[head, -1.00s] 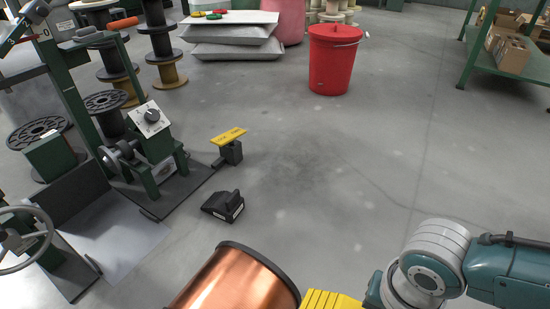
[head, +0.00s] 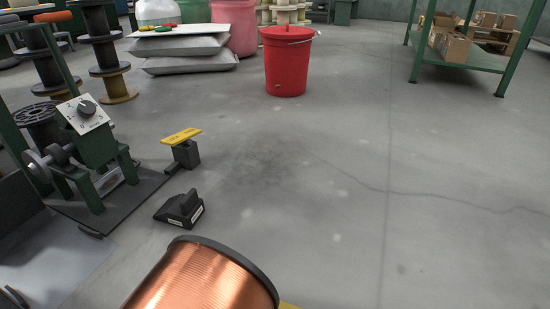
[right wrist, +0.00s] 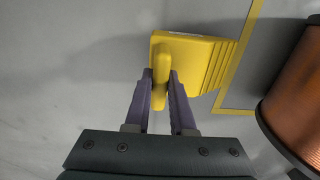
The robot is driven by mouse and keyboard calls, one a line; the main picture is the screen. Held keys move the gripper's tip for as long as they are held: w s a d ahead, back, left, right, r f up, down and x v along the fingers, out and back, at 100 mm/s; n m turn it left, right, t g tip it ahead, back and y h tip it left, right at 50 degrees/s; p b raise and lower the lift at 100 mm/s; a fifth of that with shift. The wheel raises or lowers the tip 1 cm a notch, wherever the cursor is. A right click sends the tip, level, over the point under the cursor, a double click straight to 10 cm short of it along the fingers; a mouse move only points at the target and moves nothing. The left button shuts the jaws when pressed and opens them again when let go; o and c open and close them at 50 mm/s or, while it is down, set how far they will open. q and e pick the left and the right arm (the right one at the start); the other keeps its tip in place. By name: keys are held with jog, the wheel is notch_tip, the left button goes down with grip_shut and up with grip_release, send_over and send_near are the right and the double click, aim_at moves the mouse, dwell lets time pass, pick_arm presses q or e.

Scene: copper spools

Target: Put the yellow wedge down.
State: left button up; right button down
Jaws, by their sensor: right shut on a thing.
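In the right wrist view the yellow wedge (right wrist: 200,62) has a ribbed right end and an upright grip on top. My right gripper (right wrist: 161,82) is shut on that grip, one purple finger on each side. I cannot tell whether the wedge touches the floor. A copper spool (right wrist: 300,100) lies to its right, apart from it. The spool also shows at the bottom of the head view (head: 205,282). A thin yellow sliver beside it there is too small to identify. My left gripper is in neither view.
A yellow floor line (right wrist: 239,60) runs between the wedge and the spool. In the head view a black wedge (head: 180,210) lies beyond the spool, near a yellow-topped pedal (head: 182,136) and a green machine (head: 95,145). A red bucket (head: 287,62) stands farther back.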

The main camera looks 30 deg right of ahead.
jog(key=w+a+b, duration=0.2)
jog(key=w, duration=0.1)
jog(key=w+a+b, duration=0.1)
jog(key=w+a, duration=0.2)
jog(key=shift+w+a+f+b, duration=0.2)
jog(key=shift+w+a+b, duration=0.1)
jog(key=shift+a+b, duration=0.05)
jog(key=shift+w+a+r, duration=0.15)
jog(key=shift+w+a, duration=0.2)
jog(key=shift+w, duration=0.1)
jog(key=shift+w+a+b, duration=0.15)
jog(key=shift+w+b, duration=0.05)
jog(key=shift+b, duration=0.2)
notch_tip(320, 180, down, 4)
jog(key=b, duration=0.4)
jog(key=shift+a+r, duration=0.1)
jog(key=shift+r, duration=0.25)
jog(key=shift+f, duration=0.15)
jog(key=c, duration=0.8)
grip_release()
jog(key=shift+o, duration=0.2)
